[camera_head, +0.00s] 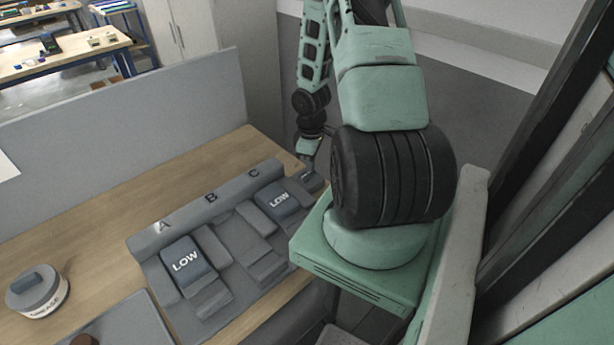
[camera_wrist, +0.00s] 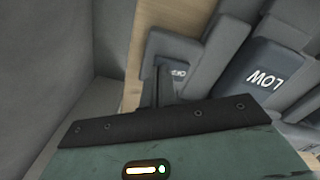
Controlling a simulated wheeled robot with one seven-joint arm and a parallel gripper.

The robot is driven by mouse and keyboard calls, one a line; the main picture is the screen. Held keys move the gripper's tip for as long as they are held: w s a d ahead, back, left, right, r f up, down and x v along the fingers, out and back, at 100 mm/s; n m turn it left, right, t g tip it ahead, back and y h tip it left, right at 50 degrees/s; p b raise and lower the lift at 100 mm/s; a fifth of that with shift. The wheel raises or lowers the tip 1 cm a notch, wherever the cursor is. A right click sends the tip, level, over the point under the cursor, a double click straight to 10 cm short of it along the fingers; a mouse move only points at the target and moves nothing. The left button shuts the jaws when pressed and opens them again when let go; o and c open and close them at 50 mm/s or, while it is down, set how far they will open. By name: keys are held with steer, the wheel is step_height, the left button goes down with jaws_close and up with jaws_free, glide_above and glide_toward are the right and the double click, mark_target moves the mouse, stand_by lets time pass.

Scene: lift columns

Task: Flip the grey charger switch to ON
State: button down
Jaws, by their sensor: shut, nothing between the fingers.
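My gripper (camera_head: 312,165) is at the far right end of the grey column panel (camera_head: 150,243), past the part marked C, with its tip low over a small grey part (camera_head: 313,181). In the wrist view my gripper (camera_wrist: 165,85) is shut and empty, its dark fingers in front of a grey housing (camera_wrist: 165,45). A small label (camera_wrist: 178,73) shows beside the fingers; its wording is too small to be sure of. This may be the charger switch; the fingers hide part of it, and I cannot tell its position or whether they touch it.
Columns A and C carry blue-grey blocks marked LOW (camera_head: 186,262), and the C one also shows in the wrist view (camera_wrist: 265,75). A grey partition (camera_head: 120,130) stands behind the wooden table (camera_head: 95,225). A round labelled container (camera_head: 38,292) sits at the left.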

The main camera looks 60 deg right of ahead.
steer(key=shift+f, duration=0.2)
step_height(320, 180, up, 7)
steer(key=p, duration=0.7)
stand_by(0.4)
stand_by(0.4)
steer(key=w+a+r+n+b, duration=0.1)
steer(key=w+a+r+b, duration=0.15)
steer(key=a, duration=0.55)
steer(key=w+a+r+n+b, duration=0.1)
steer(key=w+a+r+b, duration=0.15)
steer(key=a, duration=0.65)
steer(key=w+a+r+b, duration=0.2)
steer(key=w+a+r, duration=0.2)
steer(key=a, duration=0.4)
steer(key=s+a+r+n+b, duration=0.1)
steer(key=s+a+r+b, duration=0.1)
steer(key=s+a, duration=0.6)
steer(key=s+a+r+n+b, duration=0.2)
steer(key=s+a+b, duration=0.1)
steer(key=s+a, duration=0.6)
steer(key=a, duration=0.4)
steer(key=shift+s+y, duration=0.2)
steer(key=shift+y, duration=0.1)
